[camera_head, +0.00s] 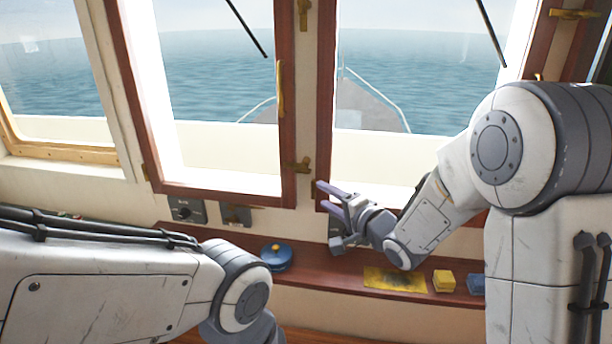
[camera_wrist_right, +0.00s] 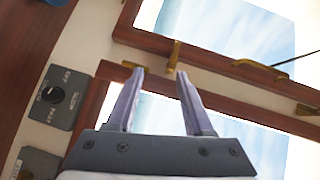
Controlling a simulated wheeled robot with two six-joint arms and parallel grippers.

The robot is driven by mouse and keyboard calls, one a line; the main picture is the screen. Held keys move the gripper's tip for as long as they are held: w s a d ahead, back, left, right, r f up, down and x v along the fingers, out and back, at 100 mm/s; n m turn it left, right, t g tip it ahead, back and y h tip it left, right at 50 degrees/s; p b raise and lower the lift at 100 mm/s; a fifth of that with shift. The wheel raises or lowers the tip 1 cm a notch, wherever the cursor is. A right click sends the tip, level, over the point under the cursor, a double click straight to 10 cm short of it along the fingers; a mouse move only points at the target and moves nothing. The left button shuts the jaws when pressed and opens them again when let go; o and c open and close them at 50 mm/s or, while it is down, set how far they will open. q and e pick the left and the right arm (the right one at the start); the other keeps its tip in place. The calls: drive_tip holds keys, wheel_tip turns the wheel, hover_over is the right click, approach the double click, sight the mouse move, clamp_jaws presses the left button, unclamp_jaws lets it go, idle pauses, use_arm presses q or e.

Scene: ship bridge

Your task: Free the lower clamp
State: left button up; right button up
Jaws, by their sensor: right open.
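My right gripper (camera_head: 320,195) is open and empty, a little below and right of the clamp in the head view. Its two purple-grey fingers (camera_wrist_right: 160,73) are spread, with no contact visible. The exact gap to the clamp is hard to tell. My left arm shows at the lower left; its gripper is out of view.
An upper clamp (camera_head: 303,12) and a brass handle (camera_head: 280,88) sit higher on the window frames.

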sight(305, 173)
drive_tip(key=shift+m+t+y, duration=0.5)
drive_tip(key=shift+m+y, duration=0.2)
drive_tip(key=shift+y, duration=0.1)
drive_tip(key=p+x, duration=0.1)
drive_tip(key=x, duration=0.2)
drive_tip(key=r+p+x, duration=0.1)
drive_tip(key=x, duration=0.2)
drive_tip(key=p+x, duration=0.1)
drive_tip(key=x, duration=0.2)
drive_tip(key=shift+w+d+r, duration=0.25)
drive_tip(key=shift+w+d, duration=0.05)
drive_tip(key=shift+w, duration=0.15)
drive_tip(key=shift+w+a+f+p, duration=0.1)
drive_tip(key=shift+w+a+p, duration=0.15)
drive_tip(key=shift+w+p, duration=0.1)
drive_tip(key=shift+c, duration=0.4)
clamp_jaws()
